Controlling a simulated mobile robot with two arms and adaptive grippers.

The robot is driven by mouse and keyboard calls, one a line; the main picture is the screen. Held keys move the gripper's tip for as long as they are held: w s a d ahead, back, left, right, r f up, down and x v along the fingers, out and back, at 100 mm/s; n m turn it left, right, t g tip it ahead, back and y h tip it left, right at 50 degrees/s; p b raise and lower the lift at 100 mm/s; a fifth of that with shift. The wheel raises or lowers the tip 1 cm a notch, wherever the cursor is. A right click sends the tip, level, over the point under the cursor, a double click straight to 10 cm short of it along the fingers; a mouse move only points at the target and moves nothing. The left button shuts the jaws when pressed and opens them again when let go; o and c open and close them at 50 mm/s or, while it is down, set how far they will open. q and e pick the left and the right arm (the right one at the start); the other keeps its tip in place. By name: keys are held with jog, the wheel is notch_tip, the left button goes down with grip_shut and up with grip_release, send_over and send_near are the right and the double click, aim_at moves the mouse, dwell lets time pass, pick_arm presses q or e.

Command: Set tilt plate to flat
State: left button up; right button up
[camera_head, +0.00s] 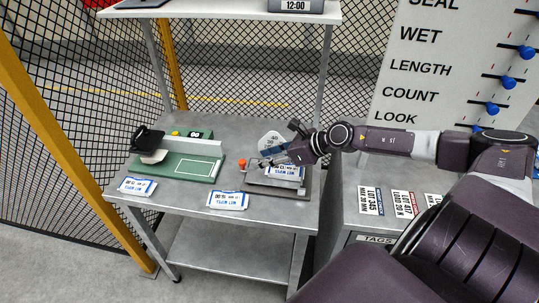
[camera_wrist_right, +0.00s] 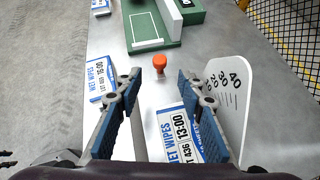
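The tilt plate (camera_head: 258,181) is at the right end of the grey table in the head view, with a white and blue label (camera_head: 284,174) on it. An orange knob (camera_head: 242,163) stands at its left end; it also shows in the wrist view (camera_wrist_right: 133,62), beyond the fingertips. A white angle scale (camera_wrist_right: 236,85) marked 20, 30, 40 stands upright beside the plate. I cannot tell the plate's angle. My right gripper (camera_wrist_right: 158,75) is open and empty over the plate, short of the knob, with the label below and between its fingers. My left gripper is not in view.
A green device (camera_head: 178,168) stands on the left of the table (camera_head: 200,188). Loose labels (camera_head: 228,200) lie along the front edge. A shelf (camera_head: 230,8) is above. A cabinet with labels and a board with blue sliders (camera_head: 508,83) are at the right.

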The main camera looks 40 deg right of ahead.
jog(key=shift+v, duration=0.8)
jog(key=shift+s+r, duration=0.15)
jog(key=shift+r, duration=0.05)
